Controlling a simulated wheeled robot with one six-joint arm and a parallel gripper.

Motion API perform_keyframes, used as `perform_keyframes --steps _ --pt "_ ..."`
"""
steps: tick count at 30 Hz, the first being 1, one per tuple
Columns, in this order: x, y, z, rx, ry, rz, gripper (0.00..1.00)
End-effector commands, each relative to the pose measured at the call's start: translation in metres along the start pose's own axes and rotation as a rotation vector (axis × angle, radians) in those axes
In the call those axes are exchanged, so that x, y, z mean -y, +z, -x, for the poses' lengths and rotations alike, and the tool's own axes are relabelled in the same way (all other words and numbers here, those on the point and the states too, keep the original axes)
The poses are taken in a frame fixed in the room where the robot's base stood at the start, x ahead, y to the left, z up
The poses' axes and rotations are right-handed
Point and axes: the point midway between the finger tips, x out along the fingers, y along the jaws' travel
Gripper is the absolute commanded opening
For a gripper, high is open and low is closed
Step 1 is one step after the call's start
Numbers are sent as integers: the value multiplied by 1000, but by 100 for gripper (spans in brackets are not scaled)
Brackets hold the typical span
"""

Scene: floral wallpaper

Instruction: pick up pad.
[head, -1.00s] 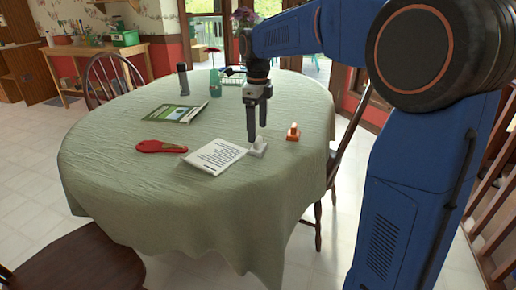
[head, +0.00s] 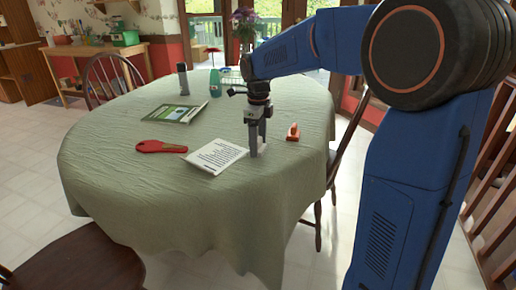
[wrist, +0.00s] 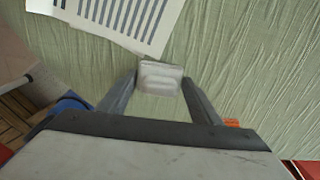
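A small pale grey-white block (wrist: 160,78), which may be the pad, lies on the green tablecloth. In the wrist view it sits between my two fingertips, with a finger close along each side. My gripper (head: 257,151) points down at the table, and its fingers hide most of the block in the head view. I cannot tell whether the fingers press on the block or only stand beside it. A white printed sheet or booklet (head: 215,156) lies just left of my gripper; its corner also shows in the wrist view (wrist: 125,20).
An orange object (head: 293,132) stands close on the right. A red item (head: 161,147), a green-covered booklet (head: 176,114), a dark cylinder (head: 183,79) and a teal bottle (head: 215,84) are on the table (head: 170,205). The table's front is clear.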

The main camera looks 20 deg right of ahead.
Motion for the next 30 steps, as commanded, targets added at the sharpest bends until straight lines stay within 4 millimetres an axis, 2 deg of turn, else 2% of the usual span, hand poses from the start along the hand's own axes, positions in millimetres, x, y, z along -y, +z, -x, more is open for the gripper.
perform_keyframes --steps 1,3,5,14,17,24,30 --pt "0 0 0 0 0 0 46" --pt "0 0 0 0 0 0 31" --pt "0 0 0 0 0 0 28" --pt "0 0 6 0 0 0 27" --pt "1 1 19 2 -2 0 27" --pt "0 0 63 2 -2 0 27" --pt "0 0 91 1 -1 0 27"
